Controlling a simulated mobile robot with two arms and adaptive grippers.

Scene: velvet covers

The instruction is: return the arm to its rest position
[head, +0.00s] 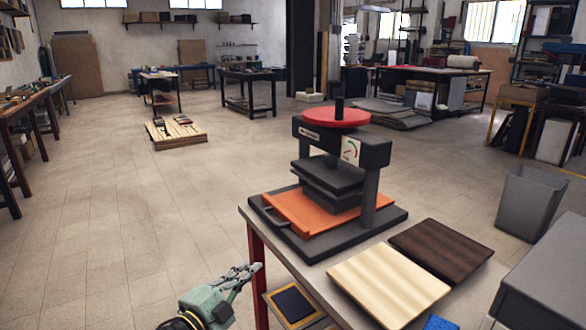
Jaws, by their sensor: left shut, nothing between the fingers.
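My left gripper (246,275) comes in at the bottom of the head view, left of the near table's front-left corner. It is shut and holds nothing, with its fingers pointing up and to the right. It appears close to the red table leg; I cannot tell whether they touch. My right gripper is out of view. On the near table (408,222) stands a black press (345,150) with a red wheel (336,117) on top. An orange board (290,222) lies on the press base, under its plates.
A light wooden board (378,283) and a dark one (440,250) lie in front of the press. A blue-and-yellow piece (293,303) sits below the tabletop. A grey bin (530,200) and a grey box-like surface (550,275) are at right.

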